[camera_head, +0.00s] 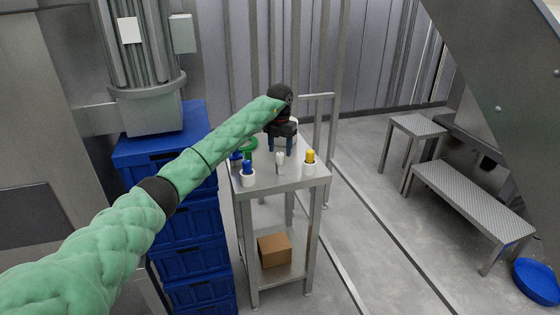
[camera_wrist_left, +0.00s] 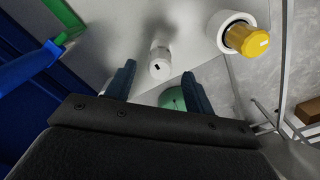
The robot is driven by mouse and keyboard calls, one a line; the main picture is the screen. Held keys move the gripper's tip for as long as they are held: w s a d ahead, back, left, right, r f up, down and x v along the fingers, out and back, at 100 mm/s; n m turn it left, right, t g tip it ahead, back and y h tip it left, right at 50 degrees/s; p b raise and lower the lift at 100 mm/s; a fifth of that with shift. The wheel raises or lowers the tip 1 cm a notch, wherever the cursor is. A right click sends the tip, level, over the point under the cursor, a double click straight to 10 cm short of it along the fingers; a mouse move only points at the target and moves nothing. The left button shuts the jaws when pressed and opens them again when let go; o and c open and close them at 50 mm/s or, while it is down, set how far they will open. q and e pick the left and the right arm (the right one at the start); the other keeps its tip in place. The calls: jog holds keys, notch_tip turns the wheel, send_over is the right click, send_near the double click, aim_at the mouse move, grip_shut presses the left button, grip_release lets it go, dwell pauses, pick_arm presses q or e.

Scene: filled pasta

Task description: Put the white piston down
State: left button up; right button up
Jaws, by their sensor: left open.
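The white piston (camera_head: 280,160) is a small white piece on the metal table top, apparently upright. In the wrist view the white piston (camera_wrist_left: 160,62) shows just beyond my fingertips, and a gap shows between it and both fingers. My left gripper (camera_head: 282,150) is over the table, behind the white piston in the head view. In the wrist view its two dark blue fingers (camera_wrist_left: 157,78) are spread apart with nothing gripped. My right gripper is in neither view.
A white cup with a yellow piston (camera_head: 310,157) stands right of the white piston; one with a blue piston (camera_head: 247,168) stands left. A green item (camera_head: 249,146) is at the table's left. Blue crates (camera_head: 190,225) stack beside the table (camera_head: 262,185). A brown box (camera_head: 274,249) sits below.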

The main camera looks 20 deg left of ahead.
pick_arm(q)
jog(key=shift+r+b, duration=0.55)
jog(key=shift+r, duration=2.1)
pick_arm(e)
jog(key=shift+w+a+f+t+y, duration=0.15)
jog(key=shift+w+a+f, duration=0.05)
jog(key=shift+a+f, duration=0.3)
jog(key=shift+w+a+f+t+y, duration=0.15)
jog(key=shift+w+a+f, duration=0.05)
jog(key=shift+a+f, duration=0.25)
pick_arm(q)
jog(key=shift+d, duration=0.1)
